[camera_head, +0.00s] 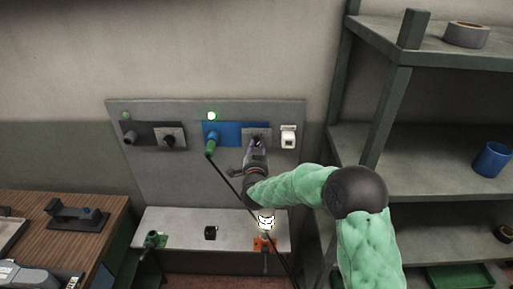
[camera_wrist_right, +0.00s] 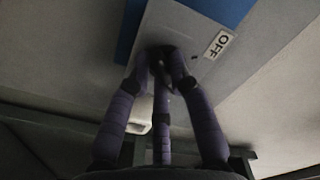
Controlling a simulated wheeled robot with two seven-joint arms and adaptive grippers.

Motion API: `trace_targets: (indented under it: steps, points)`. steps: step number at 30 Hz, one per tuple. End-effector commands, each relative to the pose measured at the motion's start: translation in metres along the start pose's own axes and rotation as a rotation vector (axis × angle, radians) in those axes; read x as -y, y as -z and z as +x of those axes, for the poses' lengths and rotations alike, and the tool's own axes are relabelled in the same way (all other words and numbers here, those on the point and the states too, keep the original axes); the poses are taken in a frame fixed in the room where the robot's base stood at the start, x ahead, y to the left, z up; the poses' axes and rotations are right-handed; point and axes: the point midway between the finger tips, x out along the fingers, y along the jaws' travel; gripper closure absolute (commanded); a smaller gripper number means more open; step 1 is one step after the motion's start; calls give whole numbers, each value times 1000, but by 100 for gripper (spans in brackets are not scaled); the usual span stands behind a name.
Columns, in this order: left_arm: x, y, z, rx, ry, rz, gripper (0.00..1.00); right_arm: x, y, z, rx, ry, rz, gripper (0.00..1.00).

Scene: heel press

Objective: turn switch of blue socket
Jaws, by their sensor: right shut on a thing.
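The blue socket (camera_head: 225,131) is on the grey wall board, with a green plug (camera_head: 209,146) in its left part and a lit green lamp (camera_head: 211,116) above. Its switch plate (camera_head: 250,130) is at its right end. My right gripper (camera_head: 257,147) reaches up to this plate. In the right wrist view, the fingers of my right gripper (camera_wrist_right: 163,62) close around the dark switch knob, which they mostly hide. An OFF label (camera_wrist_right: 219,45) shows on the plate (camera_wrist_right: 185,28) beside the fingers. My left gripper is not in view.
A dark socket (camera_head: 147,129) with its own knob (camera_head: 170,142) is left of the blue one. A white socket (camera_head: 288,136) is close on the right. A black cable (camera_head: 231,187) hangs from the green plug past my arm. Shelves (camera_head: 428,152) stand at the right.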

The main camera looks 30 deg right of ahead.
Motion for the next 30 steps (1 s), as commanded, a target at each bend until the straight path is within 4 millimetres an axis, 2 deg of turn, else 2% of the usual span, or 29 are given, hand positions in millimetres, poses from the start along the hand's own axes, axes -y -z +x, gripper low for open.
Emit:
trace_targets:
  steps: [11,30]
  points:
    - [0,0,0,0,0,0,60,-1,1,0,0,0,-118,100]
    - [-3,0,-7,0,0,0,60,-2,5,0,0,0,-697,100]
